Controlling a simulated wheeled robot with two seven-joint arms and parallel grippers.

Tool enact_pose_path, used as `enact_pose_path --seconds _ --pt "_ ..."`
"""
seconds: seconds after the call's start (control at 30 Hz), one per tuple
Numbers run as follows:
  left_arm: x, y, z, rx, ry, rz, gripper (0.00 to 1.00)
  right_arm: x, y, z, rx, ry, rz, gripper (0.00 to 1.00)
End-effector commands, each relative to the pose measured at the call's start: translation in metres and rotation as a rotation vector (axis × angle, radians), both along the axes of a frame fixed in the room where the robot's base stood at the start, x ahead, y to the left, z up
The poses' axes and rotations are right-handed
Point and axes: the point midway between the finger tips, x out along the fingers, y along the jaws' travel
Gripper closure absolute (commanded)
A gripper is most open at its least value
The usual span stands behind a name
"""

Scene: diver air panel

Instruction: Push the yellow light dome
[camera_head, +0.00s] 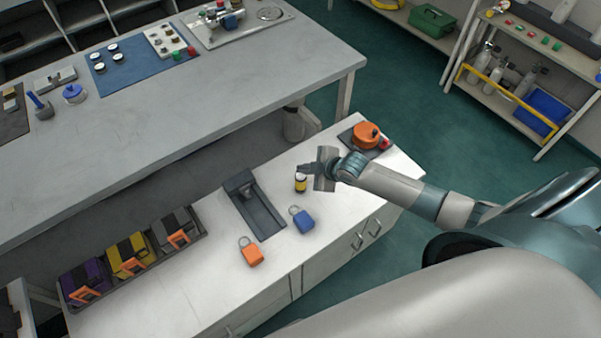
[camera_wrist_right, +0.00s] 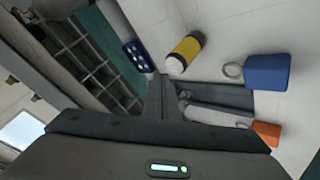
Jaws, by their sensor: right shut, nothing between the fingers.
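The yellow light I take for the task's dome is a small upright cylinder (camera_head: 300,183) with a yellow body, dark bands and a pale end. It stands on the white counter (camera_head: 330,215). It also shows in the right wrist view as a yellow cylinder (camera_wrist_right: 187,50), its pale end toward the gripper. My right gripper (camera_head: 306,169) is shut and empty, just above and beside the light in the head view. Its fingers (camera_wrist_right: 161,98) point close to the pale end; I cannot tell whether they touch. My left gripper is not in view.
A blue padlock (camera_head: 303,221), an orange padlock (camera_head: 252,255) and a dark tray (camera_head: 258,212) lie nearby. An orange round object (camera_head: 366,135) stands behind my wrist. A rack (camera_head: 135,275) of coloured boxes is at the left. A grey bench (camera_head: 230,100) stands behind.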

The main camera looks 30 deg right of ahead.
Motion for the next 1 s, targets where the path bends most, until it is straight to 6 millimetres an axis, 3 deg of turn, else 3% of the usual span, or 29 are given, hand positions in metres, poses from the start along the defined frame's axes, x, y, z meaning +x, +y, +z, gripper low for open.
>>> enact_pose_path --seconds 0.47,1.0 --pt "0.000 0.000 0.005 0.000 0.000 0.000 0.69 0.000 0.000 0.005 0.001 -0.001 0.001 1.00" --pt "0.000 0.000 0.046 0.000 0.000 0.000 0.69 0.000 0.000 0.049 0.000 -0.001 0.001 1.00"
